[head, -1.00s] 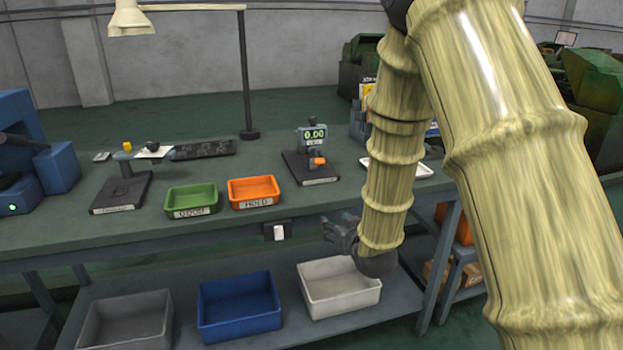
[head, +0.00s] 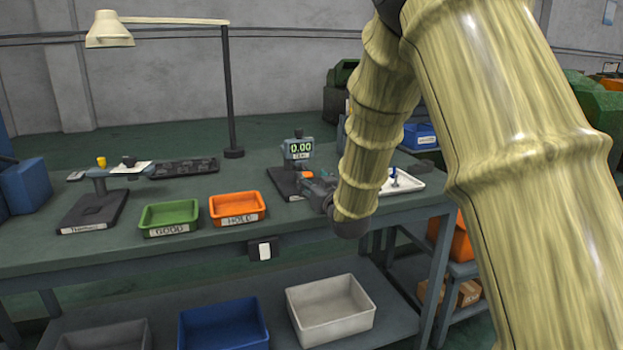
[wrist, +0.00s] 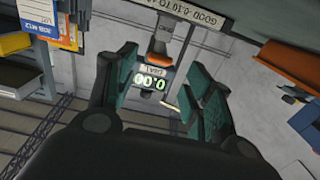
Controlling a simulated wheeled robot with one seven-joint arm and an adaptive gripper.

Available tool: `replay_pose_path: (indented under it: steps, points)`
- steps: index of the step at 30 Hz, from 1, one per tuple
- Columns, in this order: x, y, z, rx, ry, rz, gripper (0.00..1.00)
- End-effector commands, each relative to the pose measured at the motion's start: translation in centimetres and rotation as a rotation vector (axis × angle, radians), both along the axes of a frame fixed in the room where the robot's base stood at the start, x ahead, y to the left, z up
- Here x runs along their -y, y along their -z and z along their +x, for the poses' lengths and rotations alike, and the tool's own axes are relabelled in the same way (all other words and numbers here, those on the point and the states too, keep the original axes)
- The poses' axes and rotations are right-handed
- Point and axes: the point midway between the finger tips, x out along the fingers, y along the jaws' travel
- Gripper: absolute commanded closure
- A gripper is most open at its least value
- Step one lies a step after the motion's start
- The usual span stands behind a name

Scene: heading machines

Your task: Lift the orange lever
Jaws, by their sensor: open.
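The orange lever (head: 307,175) is on the front of the grey gauge (head: 298,149) with a green 0.00 display, standing on a dark base. My gripper (head: 318,184) is beside the lever at its right and partly hides the gauge base. In the wrist view, which is upside down, the lever (wrist: 159,60) shows between the two open fingers (wrist: 163,68), with the gauge display (wrist: 150,84) behind it. No contact between finger and lever can be made out.
A green bin (head: 169,219) and an orange bin (head: 237,208) stand left of the gauge. A white tray (head: 403,183) lies to its right. A lamp (head: 228,95) stands behind.

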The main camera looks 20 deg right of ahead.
Motion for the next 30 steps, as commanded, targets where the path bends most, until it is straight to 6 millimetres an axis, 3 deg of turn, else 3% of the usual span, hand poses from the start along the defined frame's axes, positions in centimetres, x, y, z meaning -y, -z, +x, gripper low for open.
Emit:
replay_pose_path:
  steps: [9, 21, 28, 30]
  points:
    - [0.1, 0.0, 3.5, 0.001, 0.003, 0.0, 0.48]
    - [0.2, 0.0, 4.0, 0.0, 0.004, 0.001, 0.48]
    - [0.2, 0.0, 3.9, 0.0, 0.005, 0.001, 0.9]
    - [0.2, 0.0, 3.9, 0.0, 0.005, 0.001, 0.94]
